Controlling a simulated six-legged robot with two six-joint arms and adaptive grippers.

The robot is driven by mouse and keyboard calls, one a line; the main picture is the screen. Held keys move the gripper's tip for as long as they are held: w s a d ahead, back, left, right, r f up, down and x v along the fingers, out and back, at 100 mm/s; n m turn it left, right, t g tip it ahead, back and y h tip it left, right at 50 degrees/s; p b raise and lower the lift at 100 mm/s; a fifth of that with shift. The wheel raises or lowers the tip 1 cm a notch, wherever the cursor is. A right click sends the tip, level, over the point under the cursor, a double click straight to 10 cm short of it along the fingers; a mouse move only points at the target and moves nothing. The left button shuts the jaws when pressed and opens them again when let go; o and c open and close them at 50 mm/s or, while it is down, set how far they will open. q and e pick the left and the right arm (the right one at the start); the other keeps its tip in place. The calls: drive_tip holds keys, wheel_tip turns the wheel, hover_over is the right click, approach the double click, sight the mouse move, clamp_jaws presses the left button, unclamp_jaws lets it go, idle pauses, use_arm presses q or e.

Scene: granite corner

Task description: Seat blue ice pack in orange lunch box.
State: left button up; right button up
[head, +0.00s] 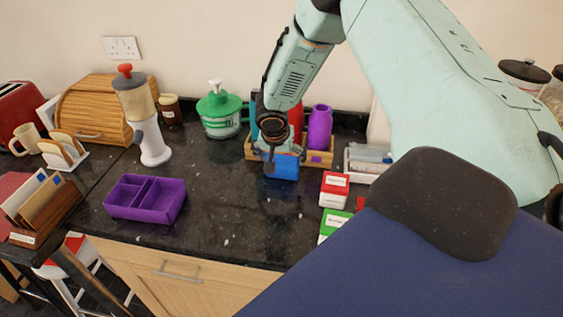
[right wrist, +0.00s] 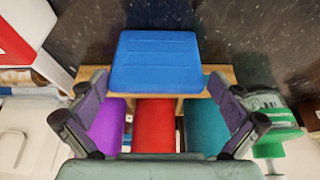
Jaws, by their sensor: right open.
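The blue ice pack (head: 283,168) is at the front of a wooden bottle rack on the dark counter. It also shows as a blue slab in the right wrist view (right wrist: 155,62). My right gripper (head: 272,158) is open over it and partly hides it in the head view. In the right wrist view the gripper's fingers (right wrist: 164,98) are spread wide, with the pack just ahead between their lines and nothing held. No orange lunch box shows; a purple box with compartments (head: 166,214) stands empty on the counter to the left. My left gripper is out of view.
The wooden rack (head: 318,160) holds purple, red and teal bottles close behind the pack. A red-and-white box (head: 334,188) and a green-and-white box (head: 331,224) stand to the right. A green-lidded dispenser (head: 219,112) stands behind left. Counter between purple box and pack is clear.

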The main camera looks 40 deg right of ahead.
drive_tip(key=shift+d, duration=0.1)
drive_tip(key=shift+c, duration=1)
drive_tip(key=shift+s+r, duration=0.25)
drive_tip(key=c, duration=0.5)
drive_tip(key=shift+w+f, duration=0.1)
drive_tip(key=shift+w, duration=0.1)
drive_tip(key=shift+c, duration=1.2)
drive_tip(key=shift+f, duration=0.1)
